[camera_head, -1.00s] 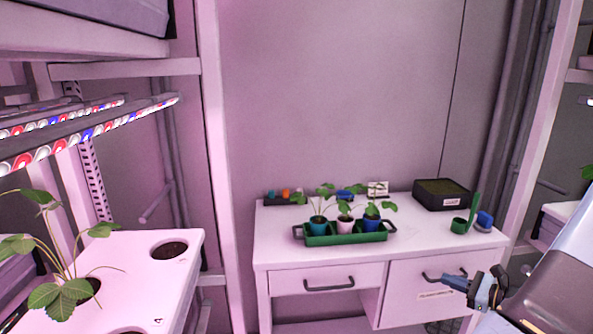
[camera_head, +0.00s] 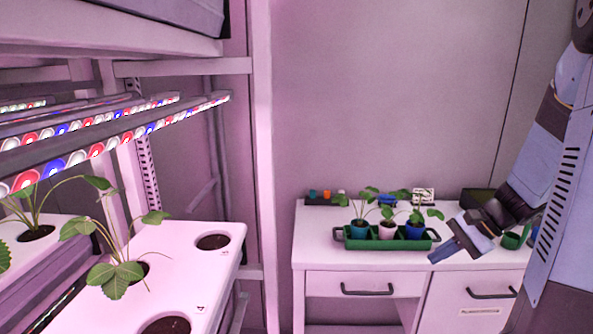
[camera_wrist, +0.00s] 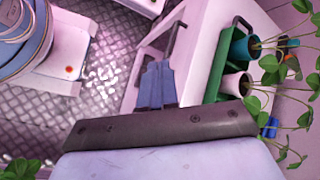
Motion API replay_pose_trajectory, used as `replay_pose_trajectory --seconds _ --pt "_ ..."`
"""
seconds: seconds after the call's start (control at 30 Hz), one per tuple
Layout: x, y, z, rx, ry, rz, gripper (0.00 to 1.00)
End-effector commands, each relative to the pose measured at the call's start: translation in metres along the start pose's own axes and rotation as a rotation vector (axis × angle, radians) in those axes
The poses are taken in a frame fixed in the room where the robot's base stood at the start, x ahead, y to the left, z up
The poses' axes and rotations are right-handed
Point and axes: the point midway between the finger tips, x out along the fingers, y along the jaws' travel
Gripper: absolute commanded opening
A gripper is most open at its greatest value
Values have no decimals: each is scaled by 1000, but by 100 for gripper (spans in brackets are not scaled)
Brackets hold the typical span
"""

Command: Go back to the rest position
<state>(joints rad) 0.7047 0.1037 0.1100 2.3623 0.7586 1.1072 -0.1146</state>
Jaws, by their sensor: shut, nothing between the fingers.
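My gripper (camera_head: 440,256) hangs at the end of my arm, in front of the right end of the green tray on the white desk in the head view. Its fingers are shut with nothing between them. In the wrist view the blue-grey fingers (camera_wrist: 156,85) lie side by side, with the desk's edge behind them. My arm fills the right side of the head view and hides part of the desk.
The white desk (camera_head: 310,252) holds a green tray (camera_head: 372,243) of small potted plants, close to my gripper. A dark box (camera_head: 478,198) is partly hidden. At left, a rack holds a white planter (camera_head: 190,270) with plants under LED bars (camera_head: 110,142).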

Motion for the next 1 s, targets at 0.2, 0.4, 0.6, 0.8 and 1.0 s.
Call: replay_pose_trajectory --seconds 0.2,0.4,0.6,0.8,1.0 --pt "-6 -12 50 -207 83 151 0" --pt "-14 -16 89 -390 171 265 0" --pt "-26 -18 126 -574 268 358 0" --pt "-41 -16 160 -758 376 426 0" --pt "-58 -12 189 -934 490 469 0"
